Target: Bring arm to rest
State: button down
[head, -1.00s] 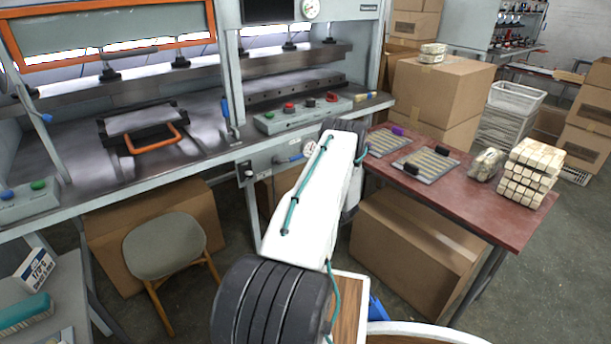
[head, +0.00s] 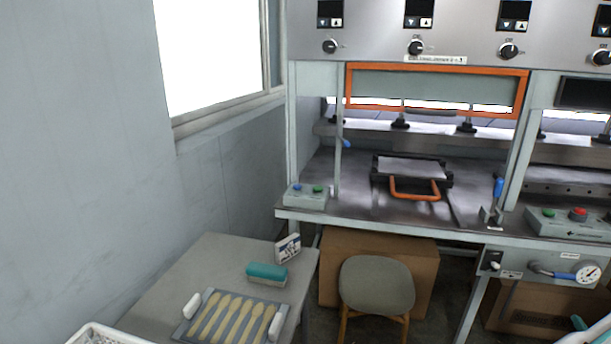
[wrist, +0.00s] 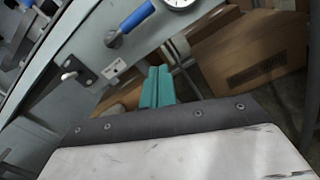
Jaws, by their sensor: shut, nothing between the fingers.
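My gripper (wrist: 157,88) shows in the wrist view as two teal fingers pressed together, shut and empty. It points toward the front of the press bench, with cardboard boxes behind it. It is apart from the blue-handled valve and the gauge (wrist: 178,3) at the top of that view. In the head view only a small piece of my arm shows at the lower right edge.
The press bench (head: 470,237) has an orange-handled plate (head: 415,188) under an orange-framed guard. A stool (head: 376,284) stands before a cardboard box (head: 330,262). A grey side table (head: 185,270) holds a tray of wooden spoons (head: 190,328), a teal brush (head: 267,273) and a small box (head: 288,248).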

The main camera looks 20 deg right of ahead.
jog(key=s+f+m+g+y, duration=0.1)
jog(key=s+f+m+g, duration=0.4)
jog(key=f+m, duration=0.45)
jog(key=w+a+r+m+g+y, duration=0.3)
jog(key=w+a+r+m, duration=0.35)
jog(key=a+r, duration=0.45)
jog(key=w+a+r+m+g+y, duration=0.35)
jog(key=w+a+r+m, duration=0.3)
jog(key=a+r, duration=0.5)
jog(key=w+a+r+m+g+y, duration=0.3)
jog(key=w+a+r+m+g, duration=0.15)
jog(key=w+a+r, duration=0.55)
jog(key=s+a+r+n+t, duration=0.1)
jog(key=s+a+r, duration=0.2)
jog(key=a, duration=1.1)
jog(key=s+a+r+n+t+y, duration=0.1)
jog(key=s+a+r, duration=0.2)
jog(key=a+r, duration=0.6)
jog(key=s+a+r+n+t, duration=0.1)
jog(key=s+a+r, duration=0.2)
jog(key=a, duration=1.5)
notch_tip(320, 180, up, 4)
jog(key=shift+a+r, duration=0.1)
jog(key=shift+a, duration=0.2)
